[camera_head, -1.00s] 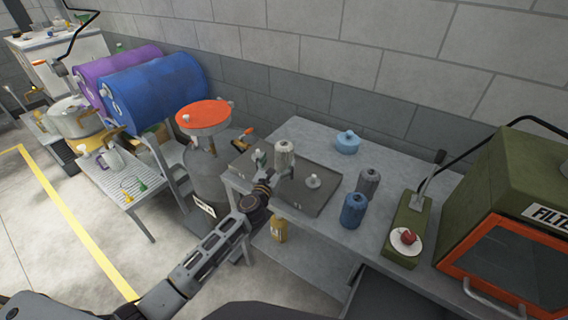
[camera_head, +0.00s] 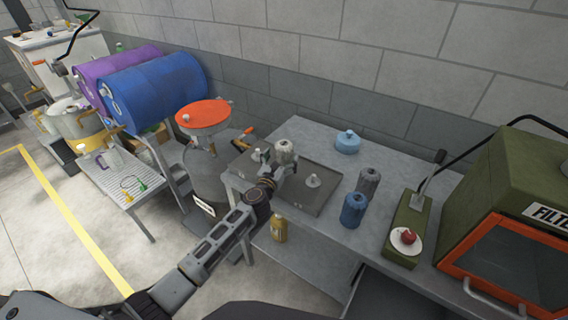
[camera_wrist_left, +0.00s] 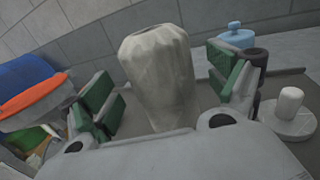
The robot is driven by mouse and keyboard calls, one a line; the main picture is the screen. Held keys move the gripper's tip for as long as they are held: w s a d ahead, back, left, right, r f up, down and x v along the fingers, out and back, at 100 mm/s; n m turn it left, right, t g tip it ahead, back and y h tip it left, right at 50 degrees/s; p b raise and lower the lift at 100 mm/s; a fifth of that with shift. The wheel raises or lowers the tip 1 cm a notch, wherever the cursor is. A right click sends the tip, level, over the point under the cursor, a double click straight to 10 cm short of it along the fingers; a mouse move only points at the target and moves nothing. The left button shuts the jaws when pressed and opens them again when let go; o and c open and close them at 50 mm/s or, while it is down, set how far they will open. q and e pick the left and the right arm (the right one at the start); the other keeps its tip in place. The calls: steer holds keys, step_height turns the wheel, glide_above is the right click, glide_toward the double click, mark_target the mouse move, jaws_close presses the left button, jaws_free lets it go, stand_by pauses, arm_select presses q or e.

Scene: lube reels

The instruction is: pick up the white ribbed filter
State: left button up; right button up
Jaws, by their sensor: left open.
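The white ribbed filter (camera_head: 285,147) stands upright at the left end of the grey bench, by a dark tray. In the left wrist view, the filter (camera_wrist_left: 158,75) stands between the two green-padded fingers. My left gripper (camera_head: 277,163) is open around it, with a gap showing on each side near the fingertips. The filter's lower part is hidden behind the gripper body in the wrist view. My right gripper is not in view.
A pale knobbed disc (camera_head: 313,181) sits on the dark tray (camera_head: 322,198) just right of the gripper. A blue filter (camera_head: 354,209), a grey filter (camera_head: 368,181) and a light-blue container (camera_head: 347,142) stand farther right. An orange-topped drum (camera_head: 204,113) is left.

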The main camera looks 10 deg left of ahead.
mark_target(284, 143)
arm_select(q)
steer(key=shift+w+d+f, duration=0.1)
steer(key=shift+w+d, duration=0.1)
steer(key=shift+w, duration=1.3)
steer(key=c, duration=1.3)
steer(key=shift+o, duration=0.2)
steer(key=shift+r+p, duration=0.55)
steer(key=shift+r, duration=0.65)
step_height(284, 143, up, 5)
steer(key=shift+r+p, duration=0.2)
steer(key=shift+p, duration=0.7)
steer(key=shift+r, duration=1.15)
